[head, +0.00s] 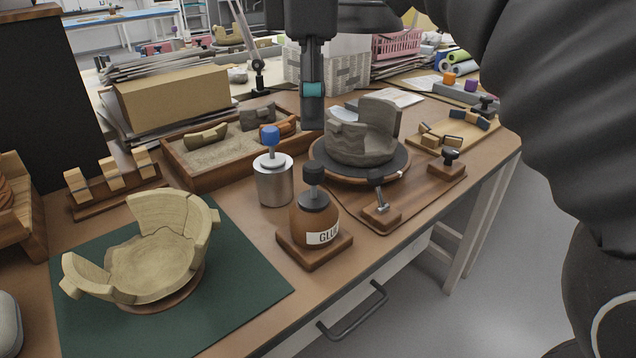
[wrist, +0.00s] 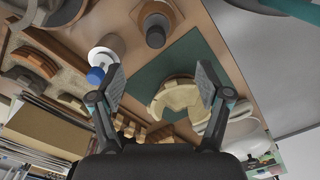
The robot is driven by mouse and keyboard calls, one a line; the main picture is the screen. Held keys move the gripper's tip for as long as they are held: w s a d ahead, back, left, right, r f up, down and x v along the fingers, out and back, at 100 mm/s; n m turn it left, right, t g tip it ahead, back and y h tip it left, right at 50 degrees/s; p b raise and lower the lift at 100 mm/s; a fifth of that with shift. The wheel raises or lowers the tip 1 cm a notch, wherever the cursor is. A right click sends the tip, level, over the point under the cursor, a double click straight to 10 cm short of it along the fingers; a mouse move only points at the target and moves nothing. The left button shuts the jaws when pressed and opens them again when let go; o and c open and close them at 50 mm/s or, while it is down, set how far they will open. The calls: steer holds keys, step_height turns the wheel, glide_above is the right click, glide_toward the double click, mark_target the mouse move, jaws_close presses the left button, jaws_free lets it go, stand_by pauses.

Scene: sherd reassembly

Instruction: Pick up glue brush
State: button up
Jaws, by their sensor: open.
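The glue bottle (head: 316,224) is brown with a GLUE label and stands in a wooden base. A black knob (head: 313,172) tops it, likely the brush handle; the bristles are hidden. In the wrist view the bottle's dark top (wrist: 155,36) shows at the top centre. My gripper (head: 312,122) is above the table, in the picture above the bottle, with its fingers pointing down. In the wrist view my gripper (wrist: 160,84) has its two fingers wide apart, with nothing held between them.
A metal canister (head: 273,186) with a blue knob (head: 270,136) stands just left of the bottle. A grey partial pot (head: 362,135) sits on a turntable behind. A tan partial bowl (head: 140,262) rests on a green mat (head: 235,290). A sand tray (head: 215,172) lies behind.

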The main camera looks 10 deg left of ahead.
mark_target(313, 187)
step_height(313, 187, down, 8)
steer(key=shift+f+b, duration=0.2)
steer(key=shift+b, duration=0.4)
steer(key=f, duration=0.5)
steer(key=shift+w+b, duration=0.25)
steer(key=shift+b, duration=0.15)
steer(key=shift+r, duration=0.1)
steer(key=c, duration=0.9)
